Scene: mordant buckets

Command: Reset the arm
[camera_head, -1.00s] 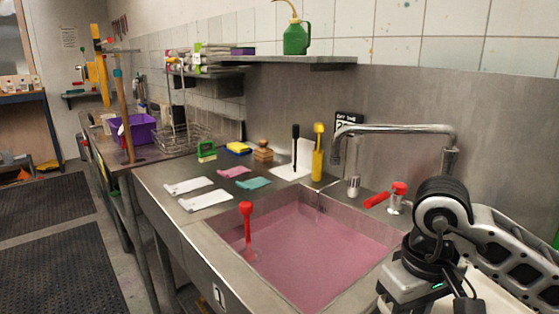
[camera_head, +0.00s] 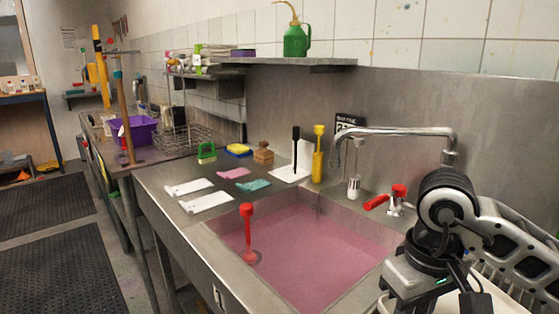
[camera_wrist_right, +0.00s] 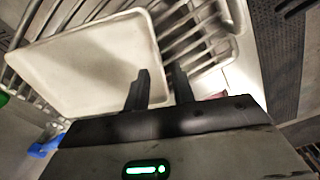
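My right arm (camera_head: 440,240) stands at the lower right of the head view, beside the sink's right end. Its gripper tips are hidden there. In the right wrist view, my right gripper (camera_wrist_right: 160,82) has two dark fingers apart with a gap between them, and nothing shows held. A pale tray (camera_wrist_right: 85,65) with a wire rack (camera_wrist_right: 195,35) lies beyond the fingers. My left gripper is not in view.
The steel sink holds pink liquid (camera_head: 310,245) and a red plunger-like tool (camera_head: 247,225). A tap (camera_head: 400,131) arches over it, near a red lever (camera_head: 376,201).

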